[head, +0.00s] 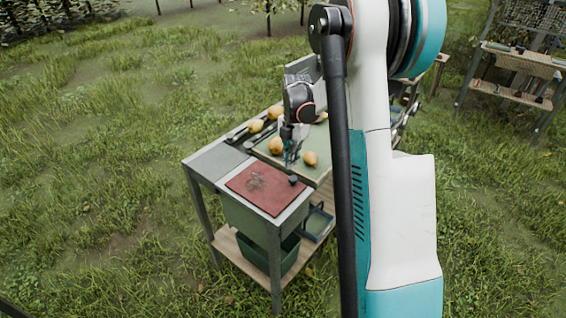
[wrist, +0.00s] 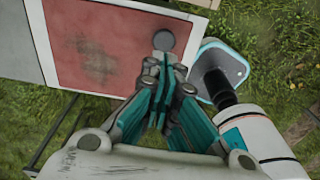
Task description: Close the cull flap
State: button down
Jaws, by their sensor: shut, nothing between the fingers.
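The cull flap is a worn red panel (head: 258,190) at the near end of the bench, and it looks flat in its pale frame. It fills the upper left of the wrist view (wrist: 95,50). A round grey knob (wrist: 163,40) sits near its right edge, and it shows dark in the head view (head: 293,180). My gripper (head: 290,161) points down just beyond the knob. In the wrist view the teal fingertips (wrist: 165,66) are together and empty, close to the knob. I cannot tell whether they touch it.
Several yellow-orange pears (head: 275,145) lie on the bench's green sorting surface behind the flap. A dark green bin (head: 284,256) stands on the lower wooden shelf (head: 235,247), with a blue-rimmed tray (head: 318,225) beside it. A rack (head: 520,65) stands far right. Grass surrounds the bench.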

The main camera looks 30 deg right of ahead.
jog(key=d+f, duration=0.1)
jog(key=f+b, duration=0.1)
jog(key=f, duration=0.1)
jog(key=w+d+f, duration=0.1)
jog(key=shift+d+f+b, duration=0.15)
jog(key=shift+d+b, duration=0.2)
jog(key=shift+b, duration=0.05)
jog(key=shift+d+f+y+b, duration=0.25)
jog(key=shift+f+y, duration=0.05)
jog(key=shift+f, duration=0.2)
jog(key=shift+d+f+y+b, duration=0.2)
jog(key=shift+f+y, duration=0.1)
jog(key=shift+f, duration=0.2)
jog(key=shift+w, duration=0.1)
